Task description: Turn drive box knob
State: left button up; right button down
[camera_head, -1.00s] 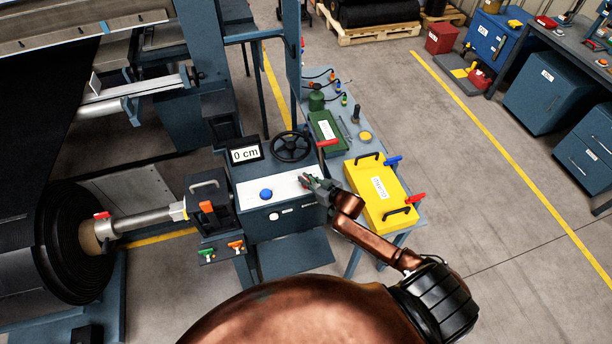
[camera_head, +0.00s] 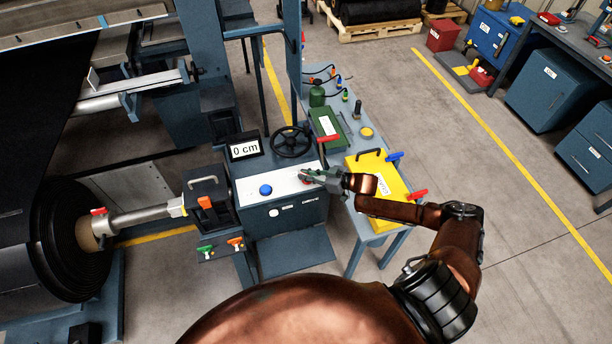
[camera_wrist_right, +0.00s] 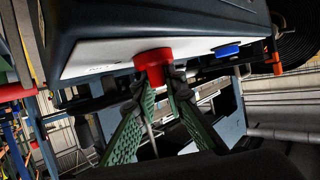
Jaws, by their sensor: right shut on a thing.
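A blue-grey box with a white top panel (camera_head: 285,186) stands in the middle of the head view. A blue button (camera_head: 265,190) is on the panel; it also shows in the right wrist view (camera_wrist_right: 228,51). A red knob (camera_wrist_right: 153,58) stands out from the white panel in the right wrist view. My right gripper (camera_wrist_right: 157,80) is shut on the red knob, its two green fingers on either side. In the head view the right gripper (camera_head: 310,178) reaches in from the right and mostly hides the knob. A round white control (camera_head: 273,212) is on the box front. My left gripper is not in view.
A black handwheel (camera_head: 291,142) and a "0 cm" display (camera_head: 244,149) stand behind the panel. A large black roll (camera_head: 70,245) is at the left.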

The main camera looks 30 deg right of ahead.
jog(key=c, duration=2)
grip_release()
jog(key=v, duration=1.2)
